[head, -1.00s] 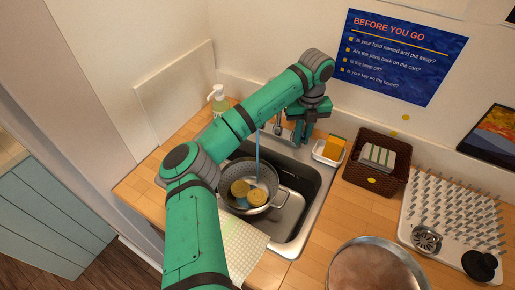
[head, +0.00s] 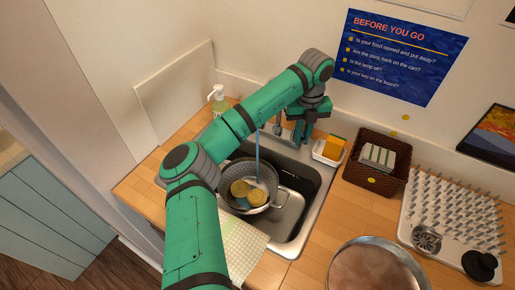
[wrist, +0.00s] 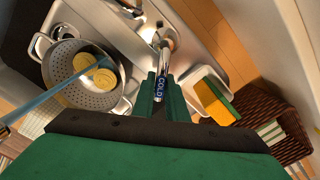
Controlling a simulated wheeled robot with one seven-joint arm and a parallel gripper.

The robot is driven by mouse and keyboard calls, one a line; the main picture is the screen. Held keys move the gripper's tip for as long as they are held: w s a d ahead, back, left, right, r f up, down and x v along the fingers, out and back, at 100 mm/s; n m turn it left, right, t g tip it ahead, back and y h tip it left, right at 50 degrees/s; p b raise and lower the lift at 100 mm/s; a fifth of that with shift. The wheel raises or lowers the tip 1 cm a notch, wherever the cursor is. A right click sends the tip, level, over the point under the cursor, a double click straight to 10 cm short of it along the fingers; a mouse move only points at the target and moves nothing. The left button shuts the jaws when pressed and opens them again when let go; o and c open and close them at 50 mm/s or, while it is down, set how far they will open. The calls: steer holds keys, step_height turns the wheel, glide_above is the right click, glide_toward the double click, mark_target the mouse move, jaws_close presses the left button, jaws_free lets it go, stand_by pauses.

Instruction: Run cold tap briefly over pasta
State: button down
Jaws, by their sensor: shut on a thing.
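My gripper (wrist: 160,98) is shut on the cold tap lever (wrist: 161,84), marked COLD, in the wrist view. In the head view my gripper (head: 299,132) is at the back of the sink, and the wrist hides most of the lever. A blue stream of water (head: 257,155) falls from the tap into a grey metal colander (head: 268,174). The colander sits in the sink and holds yellow pasta nests (head: 257,197). The stream (wrist: 38,103), colander (wrist: 98,101) and pasta (wrist: 85,61) also show in the wrist view.
A white dish with a yellow-orange sponge (head: 334,147) stands right of the sink (head: 290,229). Beyond it are a brown wicker basket (head: 366,176) and a white drying rack (head: 420,205). A soap bottle (head: 218,101) stands behind my arm. A checked cloth (head: 242,244) lies at the front.

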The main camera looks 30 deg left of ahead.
steer(key=shift+d, duration=0.1)
steer(key=shift+w+d+n, duration=0.35)
steer(key=shift+w+n, duration=0.15)
steer(key=shift+n, duration=0.6)
steer(key=n, duration=0.1)
steer(key=w+d+n, duration=0.1)
steer(key=n, duration=0.1)
steer(key=shift+w+n, duration=0.2)
steer(key=shift+n, duration=0.1)
steer(key=shift+w+n, duration=0.2)
steer(key=shift+n, duration=0.4)
